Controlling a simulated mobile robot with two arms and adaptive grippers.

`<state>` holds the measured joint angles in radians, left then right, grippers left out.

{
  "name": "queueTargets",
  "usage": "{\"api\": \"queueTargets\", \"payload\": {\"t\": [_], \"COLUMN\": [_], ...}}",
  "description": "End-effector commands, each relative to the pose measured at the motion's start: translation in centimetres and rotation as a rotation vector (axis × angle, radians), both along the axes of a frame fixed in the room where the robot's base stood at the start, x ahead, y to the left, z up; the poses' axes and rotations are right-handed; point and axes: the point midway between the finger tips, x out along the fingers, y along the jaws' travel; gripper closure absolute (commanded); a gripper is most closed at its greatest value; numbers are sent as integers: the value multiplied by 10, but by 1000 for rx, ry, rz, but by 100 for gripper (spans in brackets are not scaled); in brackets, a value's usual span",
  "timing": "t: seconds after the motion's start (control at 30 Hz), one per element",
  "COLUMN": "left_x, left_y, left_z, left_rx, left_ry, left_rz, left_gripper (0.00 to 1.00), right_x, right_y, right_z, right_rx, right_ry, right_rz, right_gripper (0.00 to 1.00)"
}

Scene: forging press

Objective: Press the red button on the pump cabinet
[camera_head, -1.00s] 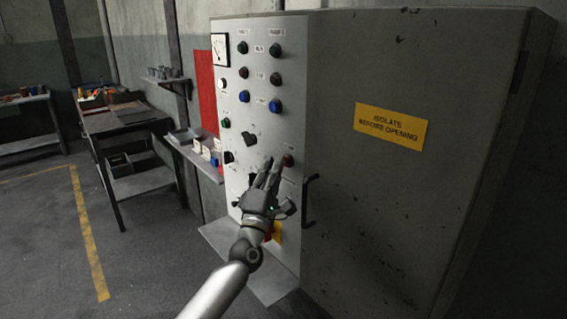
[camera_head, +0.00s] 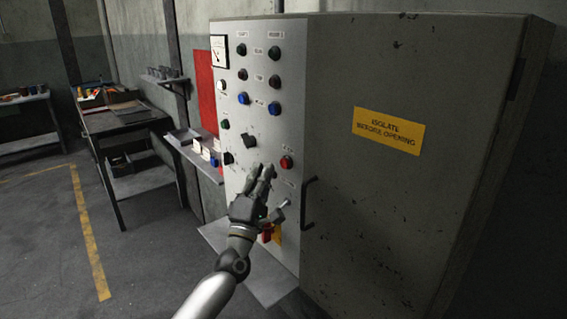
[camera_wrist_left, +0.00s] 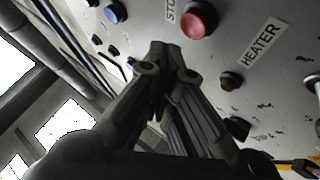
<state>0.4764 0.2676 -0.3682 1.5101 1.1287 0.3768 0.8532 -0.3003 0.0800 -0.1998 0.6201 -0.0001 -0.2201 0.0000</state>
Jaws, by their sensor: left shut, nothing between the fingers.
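The pump cabinet is a large grey cabinet with a light control panel (camera_head: 225,110) on its left face. The red button (camera_head: 286,162) sits low on the panel's right side, and it shows in full in the head view. In the left wrist view the red button (camera_wrist_left: 199,19) is at the top, under a partly cut-off label starting "STO". My left gripper (camera_head: 268,168) is shut and empty, a little left of and below the button in the head view. In the wrist view its fingertips (camera_wrist_left: 167,48) are apart from the button. My right gripper does not show.
Several other knobs and lamps surround the button, including a black knob (camera_head: 249,141) and a blue one (camera_head: 274,108). A dark door handle (camera_head: 308,203) sticks out to the right. A yellow sign (camera_head: 389,131) is on the door. A workbench (camera_head: 125,118) stands at left.

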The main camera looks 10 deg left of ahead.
Motion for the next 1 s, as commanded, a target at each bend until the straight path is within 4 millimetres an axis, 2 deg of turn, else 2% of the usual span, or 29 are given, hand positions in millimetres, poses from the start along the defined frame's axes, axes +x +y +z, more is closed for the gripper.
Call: {"api": "queueTargets", "payload": {"t": [0.33,1.0], "left_x": [-25,-27], "left_y": [19,20], "left_z": [1,0], "left_rx": [2,3], "left_ry": [0,1], "left_rz": [1,-1], "left_gripper": [100,100], "right_x": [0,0], "right_y": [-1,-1], "right_z": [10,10], "right_rx": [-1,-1], "right_ry": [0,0], "right_rz": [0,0], "right_gripper": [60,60]}}
